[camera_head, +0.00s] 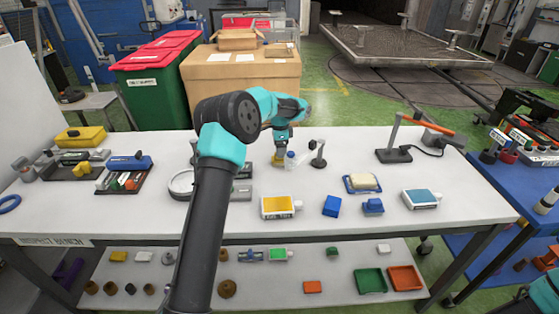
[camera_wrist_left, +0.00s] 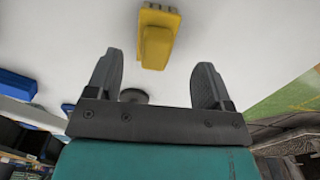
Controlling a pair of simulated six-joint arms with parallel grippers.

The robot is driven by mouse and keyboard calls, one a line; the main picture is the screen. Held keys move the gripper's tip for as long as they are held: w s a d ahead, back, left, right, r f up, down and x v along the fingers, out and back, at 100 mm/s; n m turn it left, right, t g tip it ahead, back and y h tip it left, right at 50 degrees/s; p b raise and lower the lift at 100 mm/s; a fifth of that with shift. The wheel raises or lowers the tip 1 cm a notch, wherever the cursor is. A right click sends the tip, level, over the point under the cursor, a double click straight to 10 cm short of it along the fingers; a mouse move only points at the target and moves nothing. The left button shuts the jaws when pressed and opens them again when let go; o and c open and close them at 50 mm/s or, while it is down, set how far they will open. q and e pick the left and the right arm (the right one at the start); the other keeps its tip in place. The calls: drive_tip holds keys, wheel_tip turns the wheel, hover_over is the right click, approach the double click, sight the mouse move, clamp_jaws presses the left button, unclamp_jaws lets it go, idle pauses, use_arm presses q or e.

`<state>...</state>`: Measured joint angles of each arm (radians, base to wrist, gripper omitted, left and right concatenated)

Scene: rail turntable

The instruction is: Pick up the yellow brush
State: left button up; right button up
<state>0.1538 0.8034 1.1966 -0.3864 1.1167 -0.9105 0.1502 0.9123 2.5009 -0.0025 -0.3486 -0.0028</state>
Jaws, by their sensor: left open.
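A yellow block-shaped thing (camera_wrist_left: 157,40), which looks like the brush, lies on the white bench in the left wrist view, beyond my left gripper's fingertips. In the head view my left gripper (camera_head: 279,157) points down over the back middle of the bench. A small yellow-brown patch (camera_head: 276,161) shows at its tip, mostly hidden, and I cannot tell for sure whether it is the same thing.
On the white bench (camera_head: 340,225), small stands (camera_head: 318,160) are close beside the left gripper. A yellow-topped box (camera_head: 278,205), blue block (camera_head: 331,206) and sponge tray (camera_head: 362,183) lie nearer the front. A lamp-like stand (camera_head: 394,153) is to the right.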

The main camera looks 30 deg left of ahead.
use_arm(q)
drive_tip(key=shift+s+d+f, duration=0.1)
drive_tip(key=shift+s+f, duration=0.05)
drive_tip(key=shift+f, duration=1.15)
drive_tip(key=shift+s+f, duration=0.1)
drive_tip(key=shift+f, duration=1.2)
drive_tip(key=c, duration=1)
